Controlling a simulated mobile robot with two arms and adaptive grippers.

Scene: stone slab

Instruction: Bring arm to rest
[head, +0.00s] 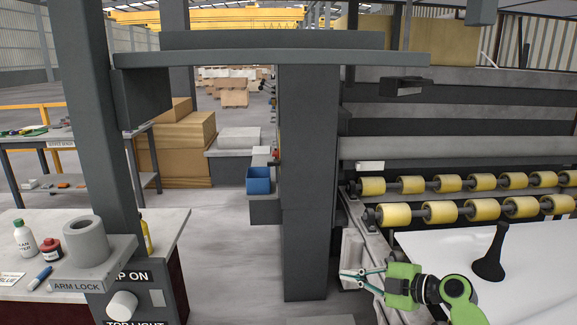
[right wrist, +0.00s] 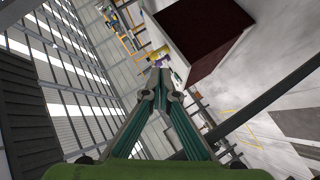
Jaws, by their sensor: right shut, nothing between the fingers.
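My right gripper (head: 352,279) is in the lower right of the head view, with its green arm coming in from the bottom right. Its fingers point left and stand beside the left edge of the pale slab (head: 440,246). In the right wrist view its two fingers (right wrist: 160,66) meet at the tips with nothing between them. My left gripper does not show in either view.
A black flared object (head: 489,258) stands on the slab. Yellow rollers (head: 463,211) run behind it. A grey post (head: 309,180) rises left of the gripper. Bottles stand on a white-topped counter (head: 178,219) at left, with open floor between.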

